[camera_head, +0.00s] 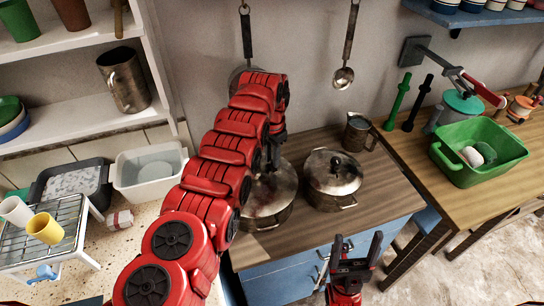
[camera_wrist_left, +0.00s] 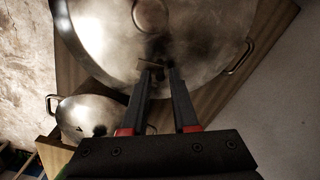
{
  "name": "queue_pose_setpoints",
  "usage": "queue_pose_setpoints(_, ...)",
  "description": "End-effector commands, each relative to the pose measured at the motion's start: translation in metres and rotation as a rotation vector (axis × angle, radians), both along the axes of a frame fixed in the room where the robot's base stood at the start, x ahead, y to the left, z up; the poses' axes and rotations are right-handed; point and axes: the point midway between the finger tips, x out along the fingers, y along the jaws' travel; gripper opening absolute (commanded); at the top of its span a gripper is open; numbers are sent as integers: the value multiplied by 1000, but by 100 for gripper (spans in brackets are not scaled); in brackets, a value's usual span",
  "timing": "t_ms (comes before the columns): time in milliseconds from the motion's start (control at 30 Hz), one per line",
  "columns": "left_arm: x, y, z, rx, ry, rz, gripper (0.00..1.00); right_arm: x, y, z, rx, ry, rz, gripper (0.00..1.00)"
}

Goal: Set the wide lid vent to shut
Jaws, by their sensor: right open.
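The wide metal pot (camera_head: 266,212) stands on the wooden counter top, partly hidden behind my red left arm. In the left wrist view its lid (camera_wrist_left: 210,45) fills the upper middle, with a round knob (camera_wrist_left: 151,14). A small dark vent piece (camera_wrist_left: 153,67) sits on the lid at my left fingertips. My left gripper (camera_wrist_left: 161,72) points down at it, fingers apart; whether they touch the piece I cannot tell. In the head view the left fingertips are hidden. My right gripper (camera_head: 357,246) is open and empty in front of the counter.
A smaller lidded pot (camera_head: 333,178) stands right beside the wide pot, and also shows in the left wrist view (camera_wrist_left: 92,118). A metal jug (camera_head: 356,132) stands behind it. Ladles (camera_head: 344,77) hang on the wall. A green basin (camera_head: 480,152) is on the right table.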

Motion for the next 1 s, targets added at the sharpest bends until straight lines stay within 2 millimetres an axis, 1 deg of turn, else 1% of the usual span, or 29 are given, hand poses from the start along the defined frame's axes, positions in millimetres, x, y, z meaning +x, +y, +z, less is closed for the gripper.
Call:
queue_pose_setpoints(33,0,0,0,0,0,0,17,0,0,0,0,0,0,76)
queue_pose_setpoints(100,0,0,0,0,0,0,4,0,0,0,0,0,0,76)
queue_pose_setpoints(133,0,0,0,0,0,0,0,0,0,0,0,0,0,76)
queue_pose_setpoints(433,0,0,0,0,0,3,0,0,0,1,0,0,0,76)
queue_pose_setpoints(633,0,1,0,0,-1,56,0,0,0,6,0,0,0,76)
queue_pose_setpoints(867,-1,1,-1,1,1,61,0,0,0,5,0,0,0,76)
queue_pose_setpoints(900,-1,1,-1,1,1,61,17,0,0,5,0,0,0,76)
queue_pose_setpoints(967,-1,1,-1,1,1,61,27,0,0,5,0,0,0,76)
queue_pose_setpoints(1000,-1,1,-1,1,1,61,35,0,0,5,0,0,0,76)
